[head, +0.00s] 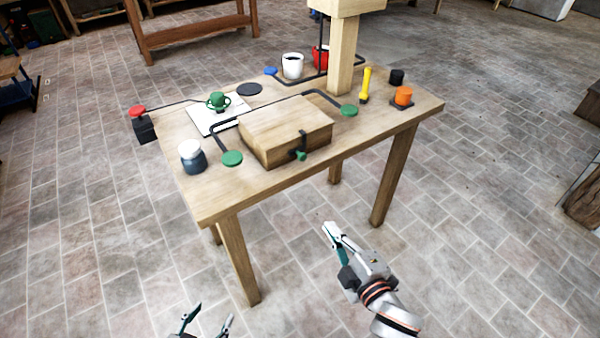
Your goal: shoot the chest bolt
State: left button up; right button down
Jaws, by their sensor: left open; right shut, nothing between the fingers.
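The wooden chest (287,130) stands on the table with its lid down. A small dark bolt with a green knob (301,155) sits on its front face, towards me. The picture is too small to tell the bolt's exact position. My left gripper (208,318) is open and empty at the bottom edge, low in front of the table. My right gripper (329,229) is shut and empty, in front of the table and below the chest. Neither gripper touches the chest or the bolt.
The wooden table (222,205) also bears a dark bar with green pads (231,158) around the chest, a jar (192,156), a white mug (292,66), a yellow flashlight (365,85) and an orange knob (403,96). A wooden post (342,55) rises behind. The floor in front is clear.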

aim_at(300, 155)
jog(key=w+a+r+n+t+y+b, duration=0.1)
jog(key=w+a+r+n+y, duration=0.1)
jog(key=a+r+n, duration=0.3)
jog(key=w+r+n, duration=0.1)
jog(key=n, duration=0.1)
jog(key=shift+w+a+n, duration=0.15)
jog(key=shift+a+n, duration=0.2)
jog(key=shift+n, duration=0.05)
jog(key=shift+w, duration=0.1)
jog(key=x, duration=0.9)
jog(key=shift+w+a+r, duration=0.2)
jog(key=shift+w+r, duration=0.05)
jog(key=shift+w+d+r, duration=0.15)
jog(key=shift+w+d, duration=0.35)
jog(key=shift+d, duration=0.05)
jog(key=shift+w+d+r, duration=0.15)
jog(key=shift+w+d, duration=0.4)
jog(key=shift+w+d+p, duration=0.3)
jog(key=shift+d, duration=0.05)
jog(key=shift+w+d, duration=0.5)
jog(key=shift+d, duration=0.4)
jog(key=shift+w+d, duration=0.55)
jog(key=shift+d, duration=0.35)
